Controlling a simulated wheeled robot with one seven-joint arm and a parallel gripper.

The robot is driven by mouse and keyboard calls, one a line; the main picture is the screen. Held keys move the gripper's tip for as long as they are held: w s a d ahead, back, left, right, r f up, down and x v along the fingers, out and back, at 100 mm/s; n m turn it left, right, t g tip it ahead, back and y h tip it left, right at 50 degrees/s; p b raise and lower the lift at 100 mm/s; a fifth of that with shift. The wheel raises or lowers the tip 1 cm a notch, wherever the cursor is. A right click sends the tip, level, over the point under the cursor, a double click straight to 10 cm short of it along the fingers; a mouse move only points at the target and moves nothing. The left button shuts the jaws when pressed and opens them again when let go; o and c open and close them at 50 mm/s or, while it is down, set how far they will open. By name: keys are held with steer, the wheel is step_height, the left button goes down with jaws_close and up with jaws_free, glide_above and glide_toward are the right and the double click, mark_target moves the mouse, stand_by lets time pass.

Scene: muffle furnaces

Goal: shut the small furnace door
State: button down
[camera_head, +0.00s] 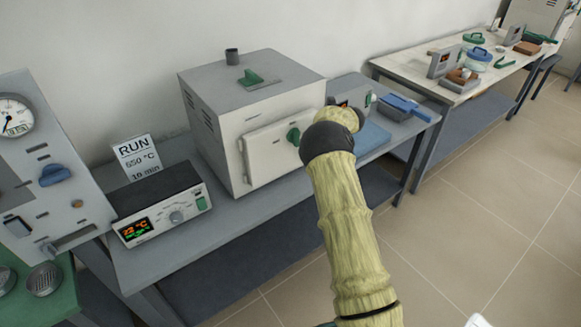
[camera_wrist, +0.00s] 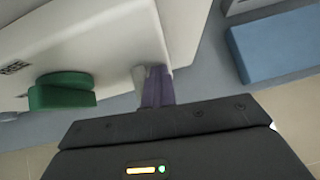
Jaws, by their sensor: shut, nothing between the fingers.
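The small furnace (camera_head: 215,115) is a pale grey box on the bench in the head view. Its white door (camera_head: 265,152) has a green handle (camera_head: 293,136) and lies about parallel to the furnace front. My arm hides the door's right edge, and I cannot tell whether a gap is left. In the wrist view the door (camera_wrist: 90,40) and its green handle (camera_wrist: 62,92) show at left. My gripper (camera_wrist: 155,75) is shut and empty, its purple fingers at the door's edge, right of the handle. Whether they touch it is unclear. My wrist hides the fingers in the head view.
A controller box (camera_head: 160,208) and a RUN sign (camera_head: 138,158) stand left of the furnace. A gauge panel (camera_head: 45,160) is at far left. A blue pad (camera_head: 372,138) and blue-handled tray (camera_head: 404,106) lie to the right. Open floor lies in front of the bench.

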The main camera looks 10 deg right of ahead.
steer(key=s+d+r+b, duration=0.2)
steer(key=s+d+r, duration=0.3)
steer(key=s, duration=0.4)
steer(key=shift+s+d+r, duration=0.25)
steer(key=shift+r, duration=0.6)
steer(key=s+d+r+m+t+h, duration=0.1)
steer(key=s+r+m+h, duration=0.15)
steer(key=s+m, duration=0.65)
steer(key=s+r+m+t+h, duration=0.1)
steer(key=s+m+h, duration=0.15)
steer(key=m, duration=1.35)
steer(key=s+a+f+m+g, duration=0.2)
steer(key=s+m, duration=0.3)
steer(key=s, duration=0.4)
steer(key=s+a+f+m+g+y, duration=0.1)
steer(key=s+a+f+m+g, duration=0.1)
steer(key=s+a+m, duration=0.3)
steer(key=s+a+f+m+g, duration=0.2)
steer(key=s+m, duration=0.4)
steer(key=s, duration=0.6)
steer(key=shift+s+a+g, duration=0.3)
steer(key=shift+a+g, duration=0.4)
steer(key=shift+g, duration=0.1)
